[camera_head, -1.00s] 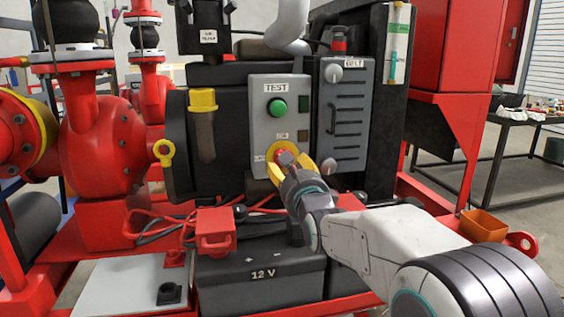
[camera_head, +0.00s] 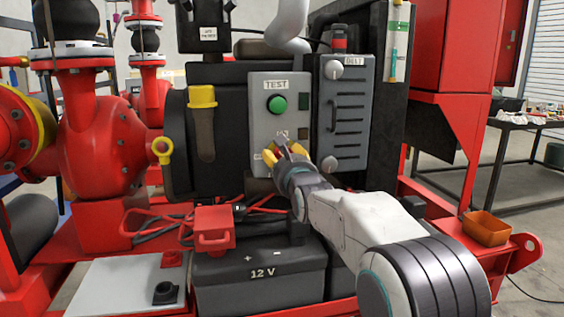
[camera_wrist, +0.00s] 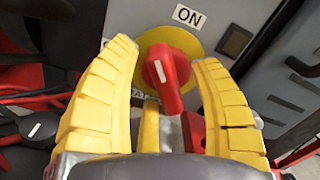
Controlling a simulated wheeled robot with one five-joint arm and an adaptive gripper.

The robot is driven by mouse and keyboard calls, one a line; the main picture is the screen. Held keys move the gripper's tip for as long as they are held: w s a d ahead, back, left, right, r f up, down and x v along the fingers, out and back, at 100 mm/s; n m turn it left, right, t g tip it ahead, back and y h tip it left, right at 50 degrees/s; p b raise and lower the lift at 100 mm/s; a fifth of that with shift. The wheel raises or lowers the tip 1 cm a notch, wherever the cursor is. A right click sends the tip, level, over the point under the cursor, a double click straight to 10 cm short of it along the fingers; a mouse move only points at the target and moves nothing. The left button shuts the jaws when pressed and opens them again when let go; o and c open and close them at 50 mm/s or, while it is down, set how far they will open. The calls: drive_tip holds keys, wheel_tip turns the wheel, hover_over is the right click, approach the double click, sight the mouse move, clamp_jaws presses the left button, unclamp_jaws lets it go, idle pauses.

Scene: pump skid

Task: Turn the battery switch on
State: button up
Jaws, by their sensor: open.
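The battery switch is a red knob (camera_wrist: 168,80) on a round yellow plate (camera_wrist: 188,40), seen in the wrist view. The knob has a white mark on its face, and its grip runs downward, slightly to the right. A white "ON" label (camera_wrist: 187,15) sits above and a little right of it. A second label below is mostly hidden. My gripper (camera_head: 283,152) is at the lower part of the grey TEST panel (camera_head: 262,100) and hides most of the switch in the head view. Its yellow fingers are open, one on each side of the knob, with gaps visible.
A green button (camera_head: 277,104) is above the switch. A grey box with a handle (camera_head: 344,115) stands close on the right. The 12 V battery (camera_head: 260,278) and a red clamp with cables (camera_head: 213,228) are below. An orange bin (camera_head: 486,228) is at the right.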

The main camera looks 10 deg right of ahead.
drive_tip(key=shift+w, duration=0.3)
drive_tip(key=shift+o, duration=0.2)
drive_tip(key=c, duration=1.1)
